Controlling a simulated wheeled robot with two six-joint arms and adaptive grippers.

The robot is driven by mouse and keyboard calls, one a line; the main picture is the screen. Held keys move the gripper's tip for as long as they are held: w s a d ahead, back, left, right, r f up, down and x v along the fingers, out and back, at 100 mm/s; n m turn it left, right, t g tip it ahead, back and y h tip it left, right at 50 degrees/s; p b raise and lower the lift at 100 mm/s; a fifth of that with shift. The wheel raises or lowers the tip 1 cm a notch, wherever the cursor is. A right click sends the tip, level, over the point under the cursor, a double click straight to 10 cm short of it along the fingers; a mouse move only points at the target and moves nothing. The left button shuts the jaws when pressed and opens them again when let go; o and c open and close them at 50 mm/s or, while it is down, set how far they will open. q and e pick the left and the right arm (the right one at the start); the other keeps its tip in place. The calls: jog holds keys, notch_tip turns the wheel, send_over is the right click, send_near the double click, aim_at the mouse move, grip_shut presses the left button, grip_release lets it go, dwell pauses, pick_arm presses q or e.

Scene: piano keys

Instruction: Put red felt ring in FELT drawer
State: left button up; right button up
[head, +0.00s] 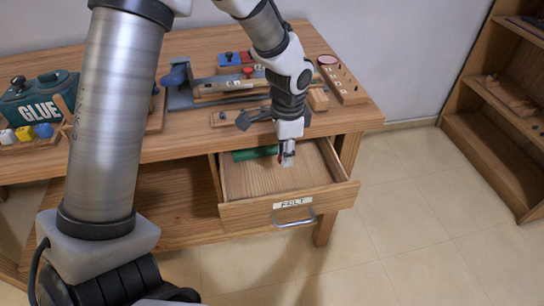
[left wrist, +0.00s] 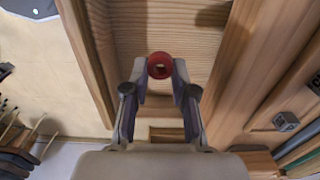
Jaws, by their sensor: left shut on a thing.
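The red felt ring (left wrist: 160,65) shows in the left wrist view, held between the fingertips of my left gripper (left wrist: 160,73). My left gripper (head: 287,160) is shut on it and points down over the open FELT drawer (head: 262,212). In the head view the ring is too small to make out clearly. The drawer is pulled out of the bench, with its label and metal handle on the front. Its wooden floor also shows behind the ring in the left wrist view (left wrist: 190,42). I cannot tell the ring's exact height above that floor. My right gripper is not in view.
A green item (head: 255,153) lies at the back of the drawer. The wooden bench (head: 185,147) above carries a green GLUE box (head: 38,100), tools and wooden blocks. A shelf unit (head: 500,130) stands at the right. The tiled floor between is clear.

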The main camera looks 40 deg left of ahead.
aim_at(284, 185)
pick_arm(q)
notch_tip(284, 185, down, 9)
jog(key=shift+s+b, duration=0.1)
jog(key=shift+b, duration=0.8)
jog(key=shift+f, duration=0.1)
jog(key=o, duration=0.7)
notch_tip(284, 185, up, 12)
jog(key=p, duration=0.2)
jog(key=shift+p, duration=0.4)
